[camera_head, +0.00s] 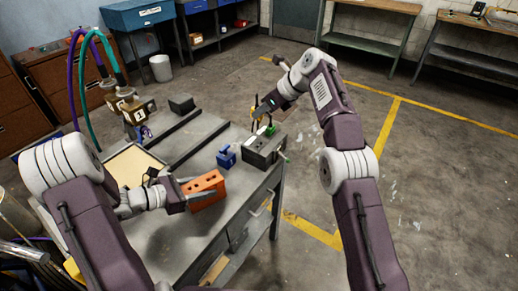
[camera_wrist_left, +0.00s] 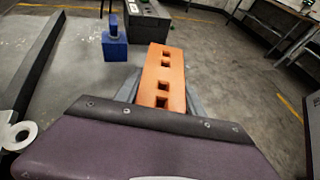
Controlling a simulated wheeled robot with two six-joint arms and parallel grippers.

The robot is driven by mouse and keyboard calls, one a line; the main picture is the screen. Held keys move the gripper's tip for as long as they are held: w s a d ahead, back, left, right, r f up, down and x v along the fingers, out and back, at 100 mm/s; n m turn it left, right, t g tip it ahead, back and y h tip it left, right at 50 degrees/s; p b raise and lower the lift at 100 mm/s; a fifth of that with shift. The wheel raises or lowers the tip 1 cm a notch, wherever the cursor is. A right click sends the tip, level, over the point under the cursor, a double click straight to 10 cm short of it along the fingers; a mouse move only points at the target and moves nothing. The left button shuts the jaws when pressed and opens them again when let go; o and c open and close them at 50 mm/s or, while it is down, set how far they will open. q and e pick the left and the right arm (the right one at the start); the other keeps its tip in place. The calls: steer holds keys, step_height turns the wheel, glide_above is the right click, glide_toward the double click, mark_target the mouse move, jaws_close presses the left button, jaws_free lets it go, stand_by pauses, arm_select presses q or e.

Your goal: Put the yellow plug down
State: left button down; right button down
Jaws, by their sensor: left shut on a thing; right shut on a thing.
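My right gripper (camera_head: 261,110) is shut on the small yellow plug (camera_head: 254,104), above the far end of the grey socket box (camera_head: 262,152). The plug is mostly hidden by the fingers, and I cannot tell whether it touches the box. A green plug (camera_head: 270,130) sits at the top of the box. My left gripper (camera_head: 196,188) is shut on an orange block (camera_head: 210,183) with a row of holes, at the table's front right. The left wrist view shows the block (camera_wrist_left: 164,72) between the fingers. A blue plug (camera_head: 227,158) stands on the table between block and box.
The grey metal table (camera_head: 165,240) has a raised dark rail (camera_head: 183,131) and a pale board (camera_head: 130,165) at left. A dark block (camera_head: 181,103) and a brown fixture with purple and green hoses (camera_head: 137,108) stand at the back. The floor at right is clear.

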steer(key=shift+d, duration=0.25)
steer(key=shift+f, duration=5.05)
steer(key=c, duration=1.3)
jaws_free()
steer(key=shift+f, duration=0.1)
steer(key=shift+r, duration=0.25)
steer(key=v, duration=1.1)
steer(key=shift+d+r, duration=0.2)
steer(key=shift+r, duration=0.05)
